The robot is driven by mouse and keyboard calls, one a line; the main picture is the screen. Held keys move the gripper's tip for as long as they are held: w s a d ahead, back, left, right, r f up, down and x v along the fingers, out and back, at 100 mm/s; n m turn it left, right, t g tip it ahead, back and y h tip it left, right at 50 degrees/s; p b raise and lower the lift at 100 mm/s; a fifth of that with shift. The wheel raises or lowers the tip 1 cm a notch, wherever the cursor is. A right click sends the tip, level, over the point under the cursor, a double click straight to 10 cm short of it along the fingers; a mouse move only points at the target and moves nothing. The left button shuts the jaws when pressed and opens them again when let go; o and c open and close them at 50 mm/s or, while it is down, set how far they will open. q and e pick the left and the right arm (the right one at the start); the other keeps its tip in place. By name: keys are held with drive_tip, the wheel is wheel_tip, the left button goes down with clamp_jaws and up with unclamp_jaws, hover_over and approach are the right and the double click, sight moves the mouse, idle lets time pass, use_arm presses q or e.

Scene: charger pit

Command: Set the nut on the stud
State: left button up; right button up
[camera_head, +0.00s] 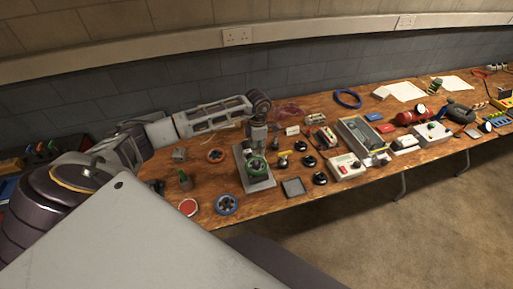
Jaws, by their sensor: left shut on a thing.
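My left gripper (257,151) points down over a grey metal stand with a flat base plate (262,186), left of the middle of the bench. The stud is hidden under the gripper and the green piece. I cannot tell whether the nut touches it. An orange-rimmed round piece (216,156) lies left of the stand, and a blue one (227,204) lies at the bench's front edge. My right gripper is not in view.
The wooden bench (318,203) is crowded. A red round button (188,207) lies at the front left. A dark square tray (294,187) and several black knobs stand right of the stand. A grey box with a red button (345,167) is further right.

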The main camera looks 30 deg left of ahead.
use_arm(q)
drive_tip(key=shift+f, duration=0.25)
idle(0.4)
drive_tip(key=shift+f+b, duration=1.15)
drive_tip(key=shift+f, duration=0.9)
drive_tip(key=shift+f+b, duration=1.05)
drive_tip(key=shift+f, duration=0.3)
idle(0.5)
drive_tip(key=o, duration=0.9)
drive_tip(key=shift+r, duration=0.1)
drive_tip(key=shift+r, duration=5.9)
